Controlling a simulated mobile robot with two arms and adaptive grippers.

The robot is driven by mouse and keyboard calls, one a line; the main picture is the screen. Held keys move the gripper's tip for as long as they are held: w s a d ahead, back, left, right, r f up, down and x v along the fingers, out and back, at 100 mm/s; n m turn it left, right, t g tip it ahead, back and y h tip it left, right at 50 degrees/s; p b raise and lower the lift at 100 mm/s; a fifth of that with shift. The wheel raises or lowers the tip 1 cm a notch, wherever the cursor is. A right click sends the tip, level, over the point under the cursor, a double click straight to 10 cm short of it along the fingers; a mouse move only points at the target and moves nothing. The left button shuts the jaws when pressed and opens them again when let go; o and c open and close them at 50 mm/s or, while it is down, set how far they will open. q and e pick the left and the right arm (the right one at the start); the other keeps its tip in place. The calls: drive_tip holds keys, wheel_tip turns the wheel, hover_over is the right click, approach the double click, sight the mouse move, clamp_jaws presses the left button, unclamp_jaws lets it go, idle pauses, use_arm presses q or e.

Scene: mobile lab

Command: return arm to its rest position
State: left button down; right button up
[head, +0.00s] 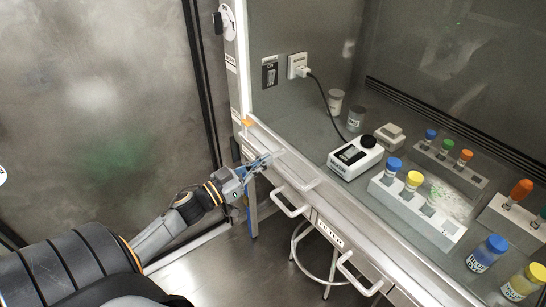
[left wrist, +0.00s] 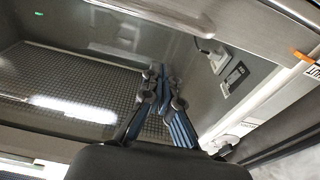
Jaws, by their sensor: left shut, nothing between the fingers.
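My left arm comes in from the lower left of the head view. My left gripper (head: 262,161) is at the front edge of the steel bench, near its left end and close to the drawer handles. It is shut and holds nothing. In the left wrist view the blue fingers of my left gripper (left wrist: 160,78) are together, with the steel cabinet interior behind them. Whether the fingertips touch the bench edge I cannot tell. My right gripper is in neither view.
The bench's front edge (head: 330,195) has protruding drawer handles (head: 290,203). On the bench are a white instrument (head: 355,157), a white rack (head: 415,210) with blue- and yellow-capped vials, and several jars at right. A stool (head: 318,262) stands beneath. Open floor lies below the gripper.

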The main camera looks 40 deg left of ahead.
use_arm(q)
drive_tip(key=v, duration=0.5)
drive_tip(key=shift+s+a, duration=0.15)
drive_tip(key=shift+s, duration=0.2)
